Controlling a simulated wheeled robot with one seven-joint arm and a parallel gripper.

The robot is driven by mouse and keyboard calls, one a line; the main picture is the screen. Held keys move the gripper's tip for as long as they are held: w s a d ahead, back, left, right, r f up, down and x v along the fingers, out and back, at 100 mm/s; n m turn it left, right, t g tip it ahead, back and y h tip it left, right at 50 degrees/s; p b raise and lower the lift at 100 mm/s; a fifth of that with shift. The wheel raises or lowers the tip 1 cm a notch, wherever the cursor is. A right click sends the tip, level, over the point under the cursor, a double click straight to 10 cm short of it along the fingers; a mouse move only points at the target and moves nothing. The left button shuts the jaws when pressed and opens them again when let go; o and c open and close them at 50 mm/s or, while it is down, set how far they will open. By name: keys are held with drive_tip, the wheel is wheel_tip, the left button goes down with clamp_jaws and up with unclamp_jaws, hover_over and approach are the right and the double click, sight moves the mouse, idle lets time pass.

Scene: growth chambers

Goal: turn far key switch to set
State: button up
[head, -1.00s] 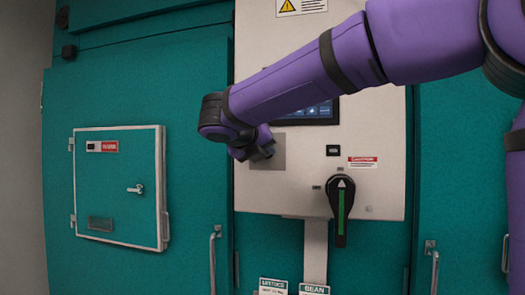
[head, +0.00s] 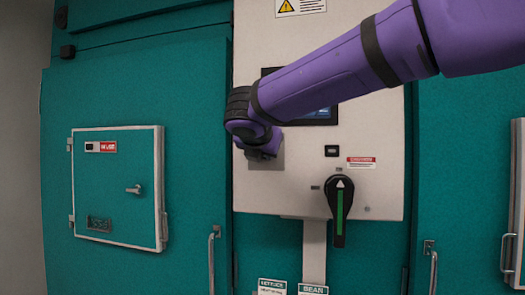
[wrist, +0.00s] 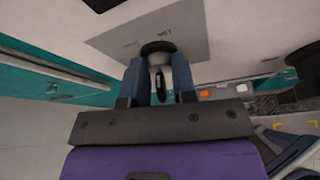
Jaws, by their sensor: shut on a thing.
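The key switch (wrist: 158,47) is a dark round collar on a grey plate (wrist: 195,40), seen in the wrist view. A dark key (wrist: 160,86) hangs from it between the two blue fingers. My gripper (wrist: 158,68) is shut on the key, its fingertips close to the collar. In the head view my gripper (head: 262,152) is at the grey plate (head: 278,152) on the white control panel (head: 385,120). My wrist hides the key there. The position marks by the switch are too small to read.
A black rotary handle with a green stripe (head: 340,215) is lower right on the panel. A screen (head: 322,115) is partly behind my arm. A small hatch (head: 118,190) with a latch is on the teal door at the left.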

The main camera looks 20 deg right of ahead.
drive_tip(key=shift+d+m+t+y, duration=0.1)
drive_tip(key=shift+m+t+y, duration=0.3)
drive_tip(key=shift+m, duration=0.7)
drive_tip(key=o, duration=0.6)
drive_tip(key=shift+s, duration=0.1)
drive_tip(key=v, duration=1)
drive_tip(key=shift+s, duration=0.4)
